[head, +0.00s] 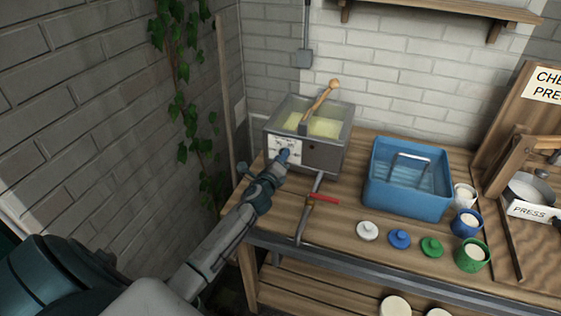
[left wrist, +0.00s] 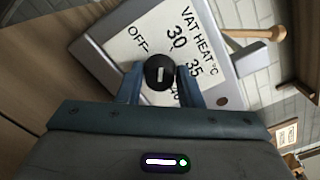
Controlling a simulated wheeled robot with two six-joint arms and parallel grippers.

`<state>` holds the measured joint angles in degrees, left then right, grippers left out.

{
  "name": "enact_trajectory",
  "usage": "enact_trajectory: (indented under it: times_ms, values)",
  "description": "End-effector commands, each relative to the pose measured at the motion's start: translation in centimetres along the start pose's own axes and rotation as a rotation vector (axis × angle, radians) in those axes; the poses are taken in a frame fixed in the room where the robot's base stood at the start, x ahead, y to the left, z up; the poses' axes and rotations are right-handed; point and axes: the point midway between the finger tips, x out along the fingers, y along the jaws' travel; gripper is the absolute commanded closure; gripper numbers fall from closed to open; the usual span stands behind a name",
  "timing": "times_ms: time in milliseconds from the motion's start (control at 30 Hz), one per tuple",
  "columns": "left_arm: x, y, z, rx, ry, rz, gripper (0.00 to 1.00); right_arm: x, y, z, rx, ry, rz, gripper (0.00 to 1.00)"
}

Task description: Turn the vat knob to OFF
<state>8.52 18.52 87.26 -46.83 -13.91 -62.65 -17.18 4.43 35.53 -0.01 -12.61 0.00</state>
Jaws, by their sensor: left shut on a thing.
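The vat (head: 322,158) is a grey metal box with pale yellow contents at the back left of the table. Its white label plate (head: 285,148) faces front. In the left wrist view the label (left wrist: 130,45) reads VAT HEAT °C, with OFF, 30 and 35 visible. The round black vat knob (left wrist: 160,66) has a short white mark, upright in that picture; which setting it points to is hard to tell. My left gripper (left wrist: 160,82) is shut on the knob, one finger on each side. In the head view my left gripper (head: 284,156) hides the knob. My right gripper is not in view.
A wooden paddle (head: 322,100) leans in the vat. A blue tub (head: 405,190), several small lids and cups, and a press (head: 530,190) stand to the right. A brick wall is close on the left.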

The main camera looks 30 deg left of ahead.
Motion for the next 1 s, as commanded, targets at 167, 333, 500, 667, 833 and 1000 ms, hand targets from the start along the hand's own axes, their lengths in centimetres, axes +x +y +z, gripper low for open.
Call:
enact_trajectory:
  times_ms: [167, 333, 500, 667, 833, 1000]
  values:
    - [0.0, 0.3, -0.2, -0.167, -0.001, 0.001, 0.9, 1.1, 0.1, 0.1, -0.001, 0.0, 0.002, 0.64]
    - [0.0, 0.3, -0.2, -0.321, 0.0, 0.0, 0.9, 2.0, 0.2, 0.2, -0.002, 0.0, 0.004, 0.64]
    - [0.0, 0.4, -0.2, -0.453, -0.001, 0.001, 0.9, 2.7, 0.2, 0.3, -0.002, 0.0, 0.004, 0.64]
    - [0.0, 0.3, -0.1, -0.549, 0.0, 0.0, 0.9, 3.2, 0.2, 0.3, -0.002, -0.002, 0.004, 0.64]
    - [0.0, 0.3, -0.1, -0.618, -0.001, 0.0, 0.9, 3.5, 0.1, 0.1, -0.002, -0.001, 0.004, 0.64]
    - [0.0, 0.3, -0.1, -0.654, -0.001, 0.002, 0.9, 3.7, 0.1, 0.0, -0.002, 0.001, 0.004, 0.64]
